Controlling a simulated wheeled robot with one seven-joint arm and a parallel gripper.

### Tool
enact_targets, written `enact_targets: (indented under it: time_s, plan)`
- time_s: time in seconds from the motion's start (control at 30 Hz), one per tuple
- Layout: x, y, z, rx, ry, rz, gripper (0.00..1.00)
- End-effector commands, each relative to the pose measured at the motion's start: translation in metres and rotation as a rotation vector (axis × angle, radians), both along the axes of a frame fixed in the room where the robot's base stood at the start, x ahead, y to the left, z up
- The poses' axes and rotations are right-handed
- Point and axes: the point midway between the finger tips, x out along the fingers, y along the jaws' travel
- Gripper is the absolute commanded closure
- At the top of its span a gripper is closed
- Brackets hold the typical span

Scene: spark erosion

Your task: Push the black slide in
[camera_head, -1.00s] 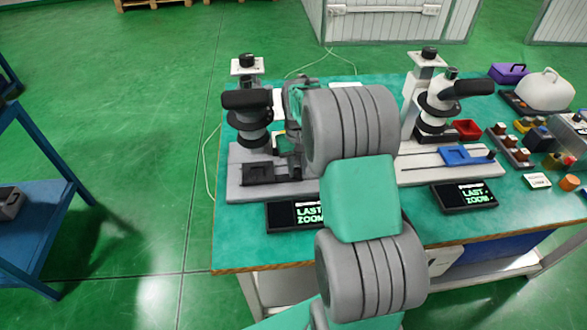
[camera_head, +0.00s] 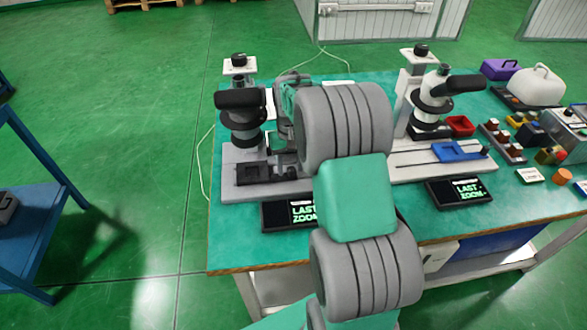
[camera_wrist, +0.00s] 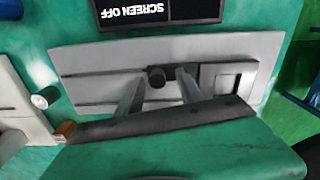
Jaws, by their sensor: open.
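The black slide (camera_head: 254,172) sits on the grey base of the left microscope stand in the head view. A round black knob (camera_wrist: 157,77) stands at the slide's inner end. My gripper (camera_wrist: 160,74) is open, with one finger on each side of the knob. I cannot tell if either finger touches it.
A black screen unit (camera_head: 288,214) lies in front of the left stand. A second microscope (camera_head: 432,100) with a blue slide (camera_head: 459,151) stands to the right. A blue shelf (camera_head: 30,190) stands left.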

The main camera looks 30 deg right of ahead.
Motion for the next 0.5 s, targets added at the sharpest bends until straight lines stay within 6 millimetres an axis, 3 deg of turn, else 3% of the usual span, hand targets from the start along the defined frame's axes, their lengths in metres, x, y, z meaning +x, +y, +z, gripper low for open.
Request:
enact_targets:
  time_s: [0.13, 0.4, 0.5]
  plan:
    - [-0.002, 0.002, 0.029, -0.002, -0.008, 0.003, 0.56]
    - [-0.054, 0.015, 0.087, -0.002, -0.007, 0.002, 0.56]
    - [-0.080, 0.021, 0.097, -0.002, -0.007, 0.002, 0.56]
